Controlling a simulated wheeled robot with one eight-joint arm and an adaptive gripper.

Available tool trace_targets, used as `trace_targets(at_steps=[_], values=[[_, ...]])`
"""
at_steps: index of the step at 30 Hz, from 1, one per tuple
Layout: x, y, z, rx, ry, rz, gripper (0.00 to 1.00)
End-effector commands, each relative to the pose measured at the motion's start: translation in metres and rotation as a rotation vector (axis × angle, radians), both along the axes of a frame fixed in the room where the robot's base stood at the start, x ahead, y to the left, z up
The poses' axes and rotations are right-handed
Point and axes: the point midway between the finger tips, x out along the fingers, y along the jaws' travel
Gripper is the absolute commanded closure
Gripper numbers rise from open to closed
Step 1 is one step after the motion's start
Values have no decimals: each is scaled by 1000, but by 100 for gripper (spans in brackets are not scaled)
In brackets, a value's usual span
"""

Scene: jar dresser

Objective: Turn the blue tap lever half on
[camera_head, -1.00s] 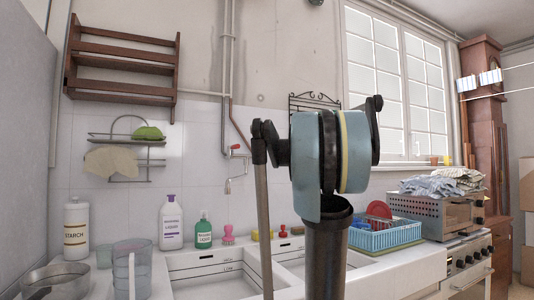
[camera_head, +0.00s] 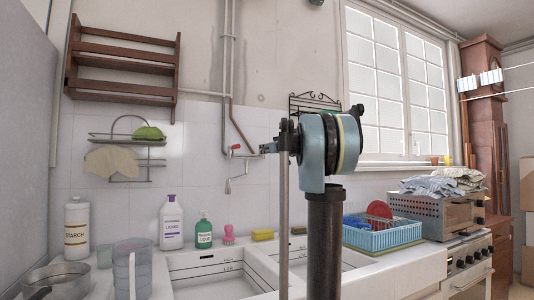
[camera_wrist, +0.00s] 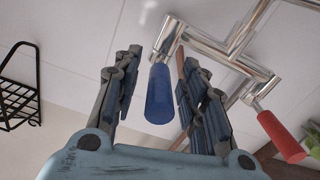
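The blue tap lever (camera_wrist: 160,94) shows in the wrist view, hanging from the chrome tap (camera_wrist: 214,45). It lies between the two fingers of my gripper (camera_wrist: 159,62), which are open with a gap on each side of the lever. The red tap lever (camera_wrist: 281,136) is to the right, outside the fingers. In the head view, the tap (camera_head: 237,167) is on the tiled wall with its red lever to the left of my gripper (camera_head: 267,148). The blue lever is hidden there behind my gripper and arm.
A black wire rack (camera_wrist: 18,88) is on the wall. Below the tap is a white sink (camera_head: 205,268) with bottles (camera_head: 171,222) and a yellow sponge (camera_head: 262,234) behind it. A blue dish rack (camera_head: 383,237) stands to the right.

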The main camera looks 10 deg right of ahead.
Motion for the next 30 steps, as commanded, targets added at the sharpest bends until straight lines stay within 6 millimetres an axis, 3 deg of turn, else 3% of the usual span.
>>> trace_targets(at_steps=[14,19,20,30], values=[[10,2,0,0,0,-1,61],[10,2,0,0,0,-1,97],[10,2,0,0,0,-1,100],[11,-4,0,0,0,-1,100]])
